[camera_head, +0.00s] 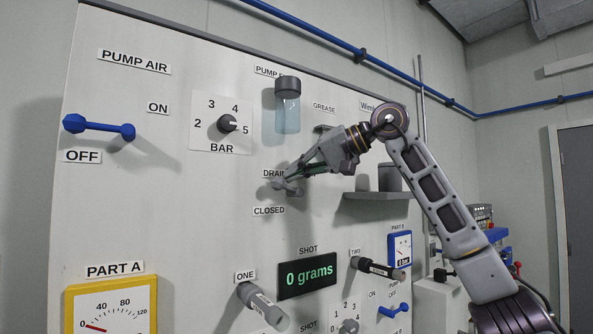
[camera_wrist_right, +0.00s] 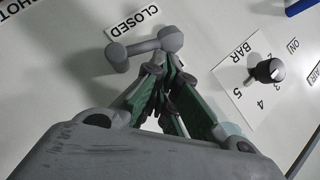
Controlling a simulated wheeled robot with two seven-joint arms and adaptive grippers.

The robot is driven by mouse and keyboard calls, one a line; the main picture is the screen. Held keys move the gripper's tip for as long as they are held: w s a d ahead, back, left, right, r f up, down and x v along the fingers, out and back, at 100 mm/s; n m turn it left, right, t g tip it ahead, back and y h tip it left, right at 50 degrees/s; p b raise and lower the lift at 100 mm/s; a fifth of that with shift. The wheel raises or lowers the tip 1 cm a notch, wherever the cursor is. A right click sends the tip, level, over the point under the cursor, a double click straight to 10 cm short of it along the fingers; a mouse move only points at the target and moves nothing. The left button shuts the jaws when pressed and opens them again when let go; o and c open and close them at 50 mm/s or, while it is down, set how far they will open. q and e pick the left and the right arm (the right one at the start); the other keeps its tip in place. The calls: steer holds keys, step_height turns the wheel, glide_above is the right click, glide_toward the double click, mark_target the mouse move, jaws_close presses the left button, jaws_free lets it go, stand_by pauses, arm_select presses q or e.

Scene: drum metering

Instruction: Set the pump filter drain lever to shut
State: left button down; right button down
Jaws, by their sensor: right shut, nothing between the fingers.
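The pump filter drain lever (camera_head: 279,186) is a small grey lever on the white panel, between the DRAIN label (camera_head: 273,173) and the CLOSED label (camera_head: 269,211). In the right wrist view the lever (camera_wrist_right: 140,46) lies beside the CLOSED label (camera_wrist_right: 131,20), a rounded knob at each end. My right gripper (camera_head: 290,178) is at the lever in the head view, covering part of it. In the wrist view its fingertips (camera_wrist_right: 160,64) are together, close by one knob; I cannot tell whether they touch it. Nothing is between them. My left gripper is not in view.
The clear filter bowl (camera_head: 287,108) hangs above the lever. The black BAR knob (camera_head: 227,124) and blue PUMP AIR lever (camera_head: 100,127) are to the left. A grey shelf (camera_head: 377,196) juts out at right. The shot display (camera_head: 307,275) and dark-handled valves are below.

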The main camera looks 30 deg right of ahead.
steer(key=shift+s+a+f+n+h+p, duration=0.15)
steer(key=shift+a+p, duration=0.25)
steer(key=shift+p, duration=0.45)
steer(key=shift+a+f+n+h+p, duration=0.15)
steer(key=shift+a+f+h+p, duration=0.15)
steer(key=shift+p, duration=0.5)
steer(key=shift+a, duration=0.1)
steer(key=v, duration=1.2)
